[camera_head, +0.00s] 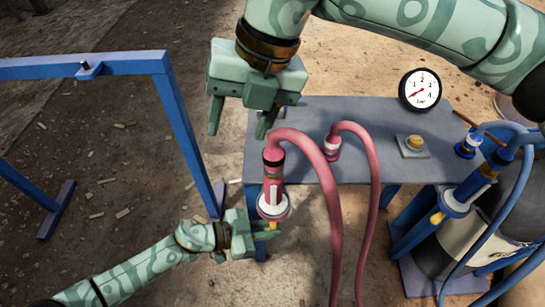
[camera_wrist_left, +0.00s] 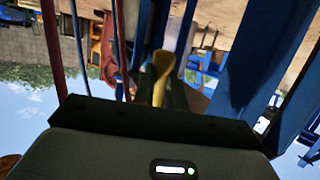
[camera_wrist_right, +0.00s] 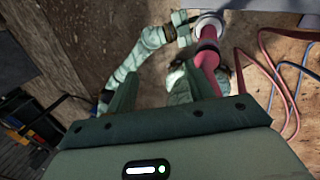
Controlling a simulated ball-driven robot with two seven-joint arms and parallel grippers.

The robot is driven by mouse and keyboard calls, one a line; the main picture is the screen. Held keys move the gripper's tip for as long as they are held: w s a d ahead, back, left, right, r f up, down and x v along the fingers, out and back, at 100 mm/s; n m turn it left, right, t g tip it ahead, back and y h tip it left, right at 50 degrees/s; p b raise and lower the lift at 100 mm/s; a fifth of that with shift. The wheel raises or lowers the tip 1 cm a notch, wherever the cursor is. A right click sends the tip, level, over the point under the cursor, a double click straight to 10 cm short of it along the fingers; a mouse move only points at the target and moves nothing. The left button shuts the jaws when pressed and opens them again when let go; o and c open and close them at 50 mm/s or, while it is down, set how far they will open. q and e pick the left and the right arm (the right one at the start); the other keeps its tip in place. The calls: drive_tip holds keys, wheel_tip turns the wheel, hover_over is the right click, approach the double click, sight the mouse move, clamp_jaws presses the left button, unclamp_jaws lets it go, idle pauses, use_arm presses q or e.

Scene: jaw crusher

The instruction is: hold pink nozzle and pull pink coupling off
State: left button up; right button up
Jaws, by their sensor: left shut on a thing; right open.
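The pink nozzle (camera_head: 272,207), with a pale flange and a yellow tip, stands roughly upright at the table's left edge. The pink coupling (camera_head: 273,157), with a dark ring, sits on its top and joins a pink hose. My left gripper (camera_head: 270,232) is shut on the nozzle's yellow tip, which shows between the fingers in the left wrist view (camera_wrist_left: 162,68). My right gripper (camera_head: 239,122) is open and empty, above and left of the coupling, apart from it. In the right wrist view the coupling (camera_wrist_right: 208,58) lies beyond the fingers, slightly right of them.
A grey table (camera_head: 300,118) carries a second pink fitting (camera_head: 332,147), a yellow button (camera_head: 415,142) and a gauge (camera_head: 420,90). Pink hoses (camera_head: 330,215) hang in front. A blue nozzle (camera_head: 455,203) and hoses stand at right. A blue frame (camera_head: 180,120) stands at left.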

sight(274, 145)
drive_tip(key=d+m+h, duration=0.1)
drive_tip(key=d+h, duration=0.1)
drive_tip(key=d+r+m+h, duration=0.1)
drive_tip(key=d, duration=0.1)
drive_tip(key=shift+d+r+t+h, duration=0.1)
drive_tip(key=shift+d+t+h, duration=0.2)
drive_tip(key=shift+d+h, duration=0.1)
drive_tip(key=shift+s+f, duration=0.1)
drive_tip(key=shift+f, duration=4.4)
clamp_jaws()
drive_tip(key=shift+r, duration=3)
use_arm(q)
drive_tip(key=o, duration=0.8)
